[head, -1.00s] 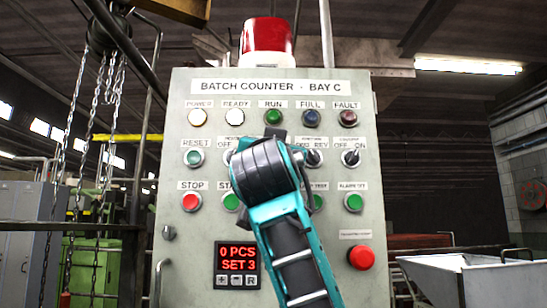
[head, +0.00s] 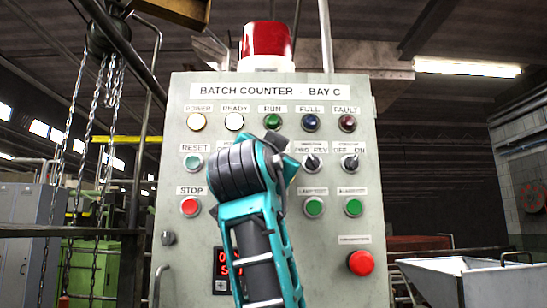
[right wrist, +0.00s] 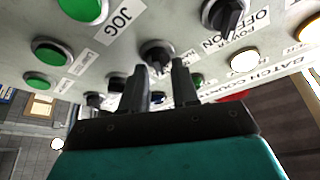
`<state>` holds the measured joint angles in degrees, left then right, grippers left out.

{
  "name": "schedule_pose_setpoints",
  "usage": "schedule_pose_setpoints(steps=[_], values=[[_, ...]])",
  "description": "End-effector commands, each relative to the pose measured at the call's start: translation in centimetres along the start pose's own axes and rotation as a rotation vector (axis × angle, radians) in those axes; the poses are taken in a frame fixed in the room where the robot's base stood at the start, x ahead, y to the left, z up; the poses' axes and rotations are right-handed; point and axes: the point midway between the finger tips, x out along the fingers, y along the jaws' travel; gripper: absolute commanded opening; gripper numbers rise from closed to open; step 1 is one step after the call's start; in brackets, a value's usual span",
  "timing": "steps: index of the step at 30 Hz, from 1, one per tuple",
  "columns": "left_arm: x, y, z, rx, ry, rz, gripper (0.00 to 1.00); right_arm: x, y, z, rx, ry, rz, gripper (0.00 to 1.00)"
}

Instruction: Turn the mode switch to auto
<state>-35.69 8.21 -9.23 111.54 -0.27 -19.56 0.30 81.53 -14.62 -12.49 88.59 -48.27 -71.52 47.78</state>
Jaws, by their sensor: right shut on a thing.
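The mode switch (right wrist: 157,52) is a black selector knob on the grey control panel (head: 330,255). In the right wrist view it sits between the fingertips of my right gripper (right wrist: 159,67), which is shut on it. Its label and pointing direction are not clear there. In the head view my right arm covers the switch and the fingertips. My left gripper is in no view.
Two other selector knobs (head: 311,162) (head: 350,163) stand to the right in the same row. The red stop button (head: 190,207), several green buttons (head: 353,207) and indicator lamps surround the arm. A larger red button (head: 361,263) is at lower right.

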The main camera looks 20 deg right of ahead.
Motion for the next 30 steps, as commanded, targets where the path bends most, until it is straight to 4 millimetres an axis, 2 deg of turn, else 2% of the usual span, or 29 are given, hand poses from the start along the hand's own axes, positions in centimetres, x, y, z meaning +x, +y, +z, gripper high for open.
schedule_pose_setpoints(steps=[4, 5, 12, 19, 22, 26, 30], values=[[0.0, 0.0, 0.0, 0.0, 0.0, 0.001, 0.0, 0.0, 0.0, 0.0, 0.001, 0.0, 0.0, 0.0], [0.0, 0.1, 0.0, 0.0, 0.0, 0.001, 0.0, 0.0, 0.0, 0.0, 0.001, 0.0, 0.0, 0.32], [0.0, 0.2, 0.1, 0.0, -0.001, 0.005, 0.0, 0.0, 0.0, 0.0, 0.0, 0.0, 0.0, 0.54], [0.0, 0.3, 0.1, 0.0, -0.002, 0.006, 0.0, -0.1, 0.0, 0.0, 0.0, 0.0, -0.001, 0.54], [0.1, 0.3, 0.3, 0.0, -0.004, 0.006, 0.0, -0.8, 0.0, 0.1, 0.002, 0.0, -0.002, 0.54], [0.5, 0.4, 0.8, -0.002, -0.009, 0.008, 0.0, -2.8, 0.0, 0.2, 0.003, -0.002, -0.004, 0.54], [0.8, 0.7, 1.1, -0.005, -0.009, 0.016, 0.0, -6.0, 0.1, 0.2, 0.005, -0.001, -0.005, 0.54]])
